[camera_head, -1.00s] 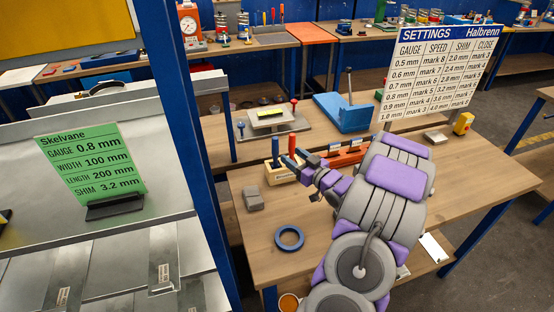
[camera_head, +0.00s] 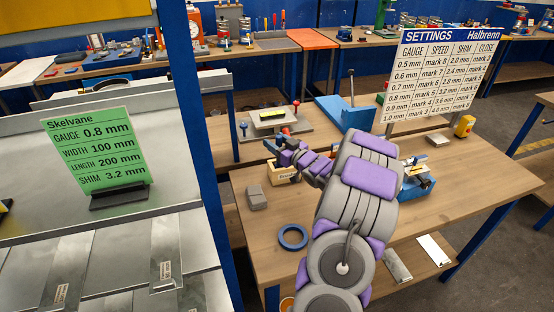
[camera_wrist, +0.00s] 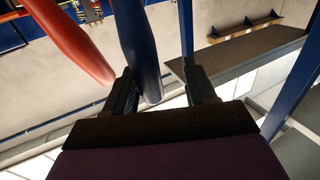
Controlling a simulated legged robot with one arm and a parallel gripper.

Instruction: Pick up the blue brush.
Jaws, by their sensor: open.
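The blue brush (camera_wrist: 138,45) shows in the wrist view as a thick dark blue handle. It lies between the two fingers of my gripper (camera_wrist: 158,78), nearer the left finger; I cannot tell if it touches. The fingers are apart. In the head view my gripper (camera_head: 274,147) is above the wooden holder block (camera_head: 280,176), and my arm covers much of the holder. The blue handle cannot be told apart from my fingers there. A red handle (camera_wrist: 70,38) stands just left of the blue one in the wrist view.
A grey block (camera_head: 256,197) and a blue ring (camera_head: 293,237) lie on the bench (camera_head: 245,232) in front of the holder. A settings board (camera_head: 440,75) stands at the back right. A blue post (camera_head: 208,140) rises left of the bench.

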